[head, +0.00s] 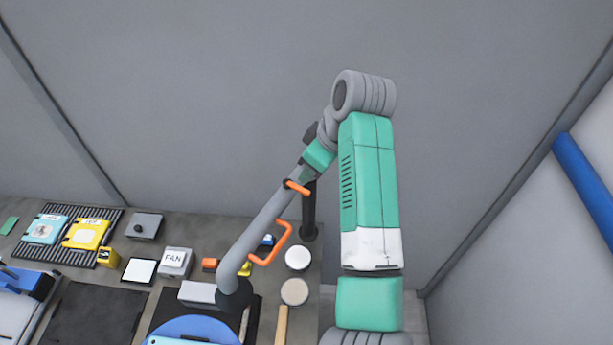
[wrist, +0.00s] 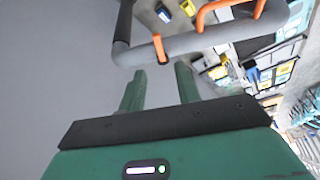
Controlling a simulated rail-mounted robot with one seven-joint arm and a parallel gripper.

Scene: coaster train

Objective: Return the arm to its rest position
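My gripper (wrist: 159,80) shows in the wrist view with its two green fingers apart and nothing between them. A grey pipe (wrist: 195,40) with orange fittings crosses just beyond the fingertips in that view; I cannot tell how wide the gap is. In the head view my arm rises at the right, bends at a grey elbow and comes down to the left. Its green end (head: 318,155) is by the upper end of the grey pipe (head: 262,225), above the bench. The fingers are not clear there.
The bench (head: 190,228) holds a ribbed black rack (head: 53,254) with blue and yellow cartridges, a white FAN box (head: 175,262), two round discs and a black post (head: 309,215). An orange handle (head: 281,245) juts from the pipe. Bare wall lies behind; a blue rail (head: 585,185) is at right.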

